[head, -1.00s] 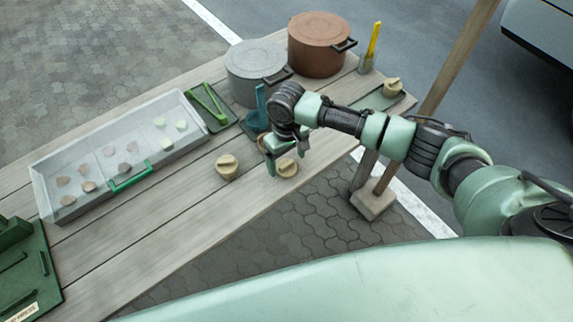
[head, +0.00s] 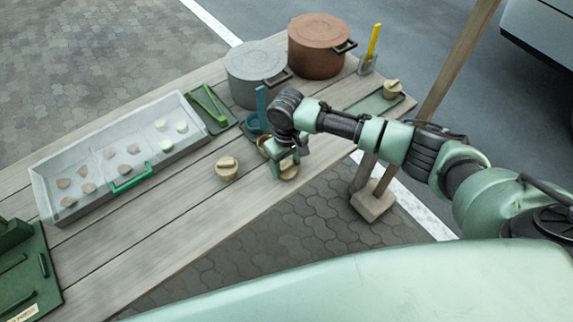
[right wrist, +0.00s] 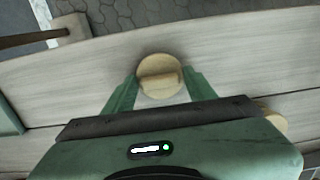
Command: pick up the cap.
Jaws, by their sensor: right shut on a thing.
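The cap (head: 289,173) is a round tan disc with a raised bar across its top, near the table's front edge. In the right wrist view the cap (right wrist: 160,66) lies between the two green fingers. My right gripper (head: 286,166) is shut on it from above. The gripper also shows in the right wrist view (right wrist: 160,82). Its fingers hide part of the cap in the head view. I cannot tell whether the cap touches the table. My left gripper is out of view.
A similar tan capped piece (head: 227,169) stands left of the gripper, and another (head: 391,88) sits at the table's right end.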

